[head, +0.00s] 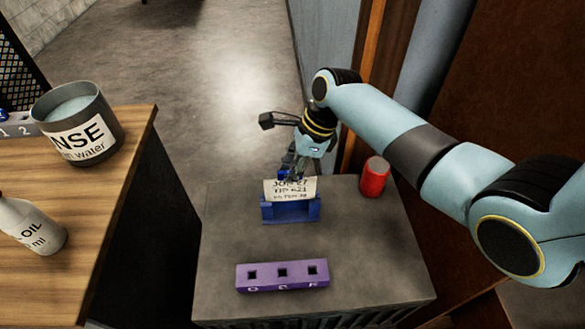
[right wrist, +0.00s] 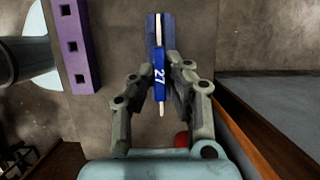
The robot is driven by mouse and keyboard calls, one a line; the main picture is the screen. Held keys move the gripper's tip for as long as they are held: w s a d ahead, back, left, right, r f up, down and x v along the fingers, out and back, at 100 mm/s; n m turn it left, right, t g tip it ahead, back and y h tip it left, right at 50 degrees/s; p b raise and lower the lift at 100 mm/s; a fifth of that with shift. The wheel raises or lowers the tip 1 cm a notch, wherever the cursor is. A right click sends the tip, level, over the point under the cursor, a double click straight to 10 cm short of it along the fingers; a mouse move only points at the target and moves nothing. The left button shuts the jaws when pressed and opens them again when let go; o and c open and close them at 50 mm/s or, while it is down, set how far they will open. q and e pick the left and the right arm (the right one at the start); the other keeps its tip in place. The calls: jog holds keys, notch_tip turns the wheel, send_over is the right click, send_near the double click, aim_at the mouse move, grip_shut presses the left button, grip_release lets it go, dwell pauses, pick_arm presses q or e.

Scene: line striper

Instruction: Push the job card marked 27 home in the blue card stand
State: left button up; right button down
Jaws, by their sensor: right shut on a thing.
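The job card (head: 291,189) is white with printed lines, and its blue top tab marked 27 (right wrist: 160,73) shows in the right wrist view. The blue card stand (head: 291,211) is on the grey cabinet top. In the head view the card's lower part is hidden behind the stand's front; I cannot tell how deep it sits. The stand also shows beyond the tab in the right wrist view (right wrist: 151,36). My right gripper (head: 288,173) is above the stand, shut on the card's blue tab. My left gripper is not in view.
A red can (head: 374,178) stands right of the stand. A purple block (head: 283,276) with square holes lies in front of it. The cabinet top (head: 225,235) is otherwise clear. At left, a wooden table (head: 125,150) holds a rinse-water pot (head: 85,140) and an oil bottle (head: 32,228).

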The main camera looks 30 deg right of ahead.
jog(key=shift+f+b, duration=0.9)
jog(key=shift+f, duration=1.95)
jog(key=c, duration=1)
grip_release()
jog(key=shift+o, duration=0.2)
jog(key=p+v, duration=0.7)
jog(key=p, duration=0.1)
dwell(0.5)
